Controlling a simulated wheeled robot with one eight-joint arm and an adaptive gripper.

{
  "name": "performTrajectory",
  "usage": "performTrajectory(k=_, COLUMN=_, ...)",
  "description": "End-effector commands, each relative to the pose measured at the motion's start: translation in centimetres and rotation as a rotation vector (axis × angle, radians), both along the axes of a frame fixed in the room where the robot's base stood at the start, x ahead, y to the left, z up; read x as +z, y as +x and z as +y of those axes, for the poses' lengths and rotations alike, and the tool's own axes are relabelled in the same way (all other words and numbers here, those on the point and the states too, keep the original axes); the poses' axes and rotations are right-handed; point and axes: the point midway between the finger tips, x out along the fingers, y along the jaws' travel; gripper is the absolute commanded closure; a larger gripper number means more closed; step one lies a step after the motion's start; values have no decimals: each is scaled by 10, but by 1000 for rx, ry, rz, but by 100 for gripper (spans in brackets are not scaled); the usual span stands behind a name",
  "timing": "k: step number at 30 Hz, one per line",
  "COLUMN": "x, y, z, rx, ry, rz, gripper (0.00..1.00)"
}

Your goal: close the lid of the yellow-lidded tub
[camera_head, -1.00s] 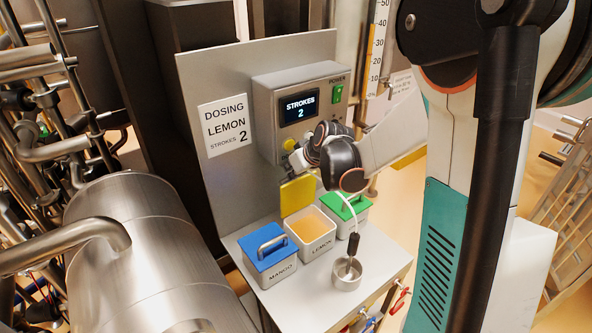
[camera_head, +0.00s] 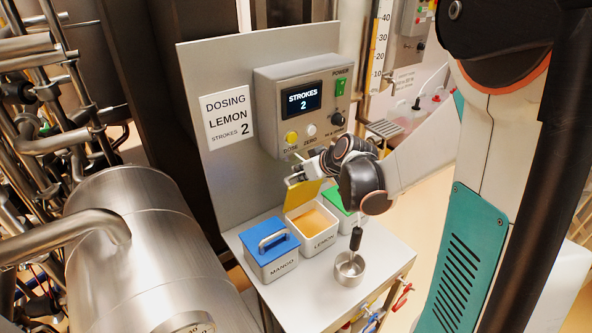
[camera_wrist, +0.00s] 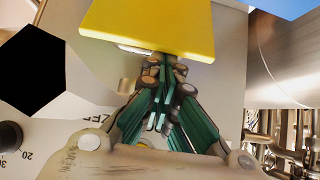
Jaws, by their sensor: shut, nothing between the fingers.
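The lemon tub (camera_head: 319,243) stands between the blue-lidded mango tub and the green-lidded tub, open, with orange-yellow powder inside. Its yellow lid (camera_head: 304,193) stands raised at the back of the tub, partly hidden by my gripper. My gripper (camera_head: 293,177) is shut and empty, beside the upper part of the lid, in front of the dosing panel. In the wrist view the yellow lid (camera_wrist: 150,25) lies just beyond my fingertips (camera_wrist: 166,68); I cannot tell whether they touch it.
The blue-lidded tub (camera_head: 272,256) is closed at the left. The green lid (camera_head: 344,222) is partly hidden by my arm. A small metal cup (camera_head: 350,268) with a black-handled tool stands in front. The control box (camera_head: 300,105) reads STROKES 2. A steel tank (camera_head: 140,250) is at the left.

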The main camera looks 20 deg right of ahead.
Motion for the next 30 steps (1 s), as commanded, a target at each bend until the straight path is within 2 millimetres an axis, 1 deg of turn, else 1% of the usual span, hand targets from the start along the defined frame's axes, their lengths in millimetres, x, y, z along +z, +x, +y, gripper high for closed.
performTrajectory(k=1, x=-4, y=-9, z=-2, rx=-1, ry=0, rz=0, gripper=100)
performTrajectory(k=6, x=-13, y=-33, z=-7, rx=-1, ry=0, rz=2, gripper=100)
performTrajectory(k=11, x=-25, y=-55, z=-11, rx=-2, ry=-1, rz=1, gripper=100)
performTrajectory(k=18, x=-49, y=-82, z=-16, rx=-2, ry=1, rz=1, gripper=100)
performTrajectory(k=24, x=-68, y=-98, z=-19, rx=-1, ry=0, rz=2, gripper=100)
performTrajectory(k=30, x=-82, y=-107, z=-21, rx=0, ry=0, rz=2, gripper=100)
